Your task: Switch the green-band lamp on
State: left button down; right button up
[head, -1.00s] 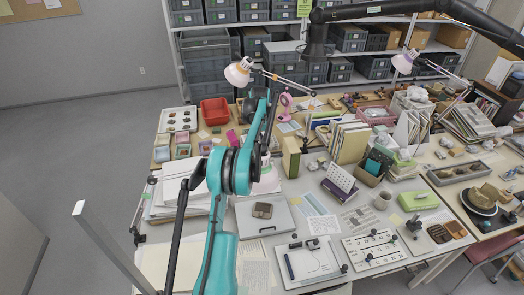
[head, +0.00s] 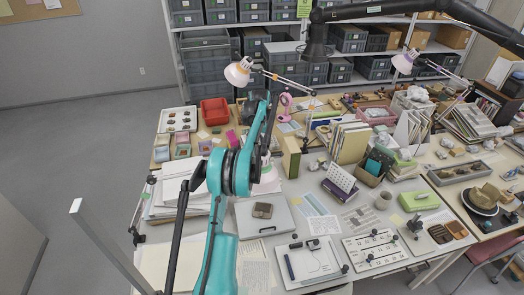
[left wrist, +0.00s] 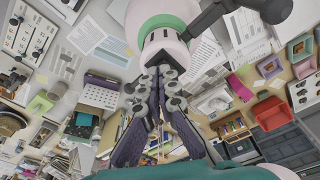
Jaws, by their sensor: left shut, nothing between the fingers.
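In the left wrist view a white, rounded lamp part with a green band (left wrist: 155,22) and a dark slotted face is right in front of my left gripper (left wrist: 160,72). The gripper is shut and empty, its fingertips close to that slotted face; I cannot tell whether they touch. In the head view my teal left arm hides most of this spot, and the gripper cannot be made out. The switch and whether the lamp is lit cannot be told. My right gripper is not in view.
A white lamp with orange bands (head: 238,73) stands behind my left arm, and another lamp (head: 404,62) is at the back right. A pink magnifier (head: 285,100) is near the arm. A black boom (head: 420,12) crosses above. Paper stacks (head: 178,180) and boxes crowd the table.

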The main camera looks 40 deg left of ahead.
pick_arm(q)
jog(key=shift+f, duration=0.5)
jog(key=shift+r, duration=0.1)
jog(key=shift+r+p, duration=1.8)
jog(key=shift+r, duration=1.7)
